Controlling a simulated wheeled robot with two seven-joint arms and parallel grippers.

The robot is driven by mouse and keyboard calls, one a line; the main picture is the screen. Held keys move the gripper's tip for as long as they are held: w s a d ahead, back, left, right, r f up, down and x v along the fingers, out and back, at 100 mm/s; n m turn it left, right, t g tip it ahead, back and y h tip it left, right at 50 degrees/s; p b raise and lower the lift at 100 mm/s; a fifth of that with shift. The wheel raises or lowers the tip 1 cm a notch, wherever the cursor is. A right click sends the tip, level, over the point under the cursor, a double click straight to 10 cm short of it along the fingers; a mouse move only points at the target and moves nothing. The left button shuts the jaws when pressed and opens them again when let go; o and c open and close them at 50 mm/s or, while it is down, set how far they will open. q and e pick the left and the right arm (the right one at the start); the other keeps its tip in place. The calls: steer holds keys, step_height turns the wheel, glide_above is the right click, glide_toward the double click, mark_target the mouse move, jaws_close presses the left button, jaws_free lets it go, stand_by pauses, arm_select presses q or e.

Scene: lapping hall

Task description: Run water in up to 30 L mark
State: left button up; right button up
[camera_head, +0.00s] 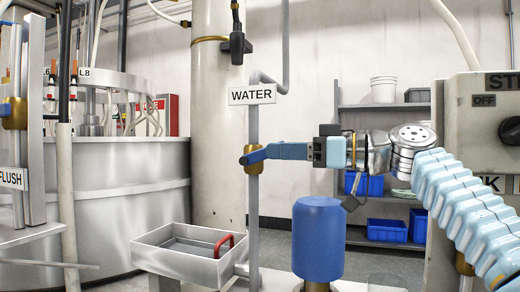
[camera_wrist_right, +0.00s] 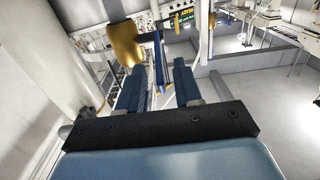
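A grey water pipe (camera_head: 253,119) carries a WATER sign (camera_head: 252,94) and a brass valve (camera_head: 253,160) with a blue lever (camera_head: 259,155). My right gripper (camera_head: 275,151) reaches in from the right at the lever's height. In the right wrist view, its two fingers (camera_wrist_right: 158,82) are apart, with the blue lever (camera_wrist_right: 160,62) between their tips and a visible gap on either side. The brass valve (camera_wrist_right: 125,43) is just beyond. I cannot make out a 30 L mark. My left gripper is not in view.
A metal tray (camera_head: 150,250) with a red handle (camera_head: 223,245) is left of the pipe. A blue cylinder (camera_head: 318,240) stands below my right gripper. A large round tank (camera_head: 125,185) is at left, a grey switch box (camera_head: 470,115) at right, and shelves (camera_head: 385,106) behind.

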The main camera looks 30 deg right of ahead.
mark_target(261, 150)
steer(key=shift+x, duration=2.35)
jaws_close()
